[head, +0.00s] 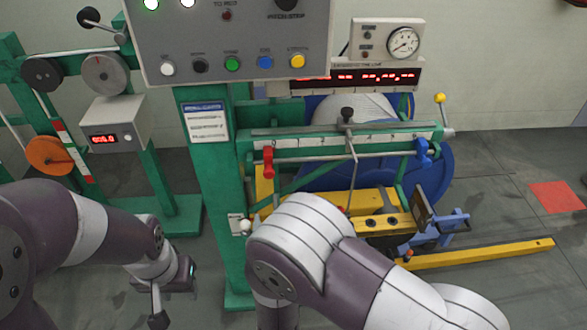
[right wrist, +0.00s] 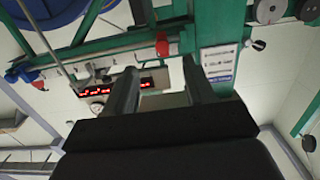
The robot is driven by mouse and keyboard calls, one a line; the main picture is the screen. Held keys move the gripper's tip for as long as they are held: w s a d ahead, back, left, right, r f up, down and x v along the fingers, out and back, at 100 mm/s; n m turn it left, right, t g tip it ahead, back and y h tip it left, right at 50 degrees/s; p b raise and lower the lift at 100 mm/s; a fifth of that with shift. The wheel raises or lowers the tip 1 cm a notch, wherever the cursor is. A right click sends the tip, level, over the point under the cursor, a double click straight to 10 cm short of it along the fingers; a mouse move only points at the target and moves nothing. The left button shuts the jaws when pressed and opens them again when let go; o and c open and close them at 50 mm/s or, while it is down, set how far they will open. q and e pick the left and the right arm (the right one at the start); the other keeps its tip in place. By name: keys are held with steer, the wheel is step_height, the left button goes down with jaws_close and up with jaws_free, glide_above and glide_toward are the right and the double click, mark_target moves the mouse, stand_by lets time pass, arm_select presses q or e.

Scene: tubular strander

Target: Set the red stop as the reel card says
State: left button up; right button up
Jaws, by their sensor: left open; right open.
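The red stop (head: 268,160) sits at the left end of the scaled rail (head: 345,140), close to the green column. It also shows in the right wrist view (right wrist: 162,46), beyond the fingertips. A blue stop (head: 422,150) sits near the rail's right end. A white printed card with a blue header (head: 206,122) is on the green column; its text is too small to read, and I cannot tell if it is the reel card. My right gripper (right wrist: 160,85) is open and empty, apart from the red stop; my arm hides it in the head view. My left gripper (head: 172,295) is open and empty, low at left.
A button panel (head: 232,45) overhangs the column. A blue reel (head: 435,180) stands behind the rail. A slanted rod with a black knob (head: 347,114) crosses the rail's middle. A yellow floor bar (head: 485,254) lies at right. Floor at far right is mostly clear.

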mark_target(269, 175)
steer(key=shift+t, duration=0.3)
steer(key=w, duration=0.8)
steer(key=w+r, duration=0.1)
steer(key=w, duration=0.3)
steer(key=shift+r, duration=0.1)
jaws_close()
steer(key=d, duration=1.1)
steer(key=shift+d, duration=0.4)
jaws_free()
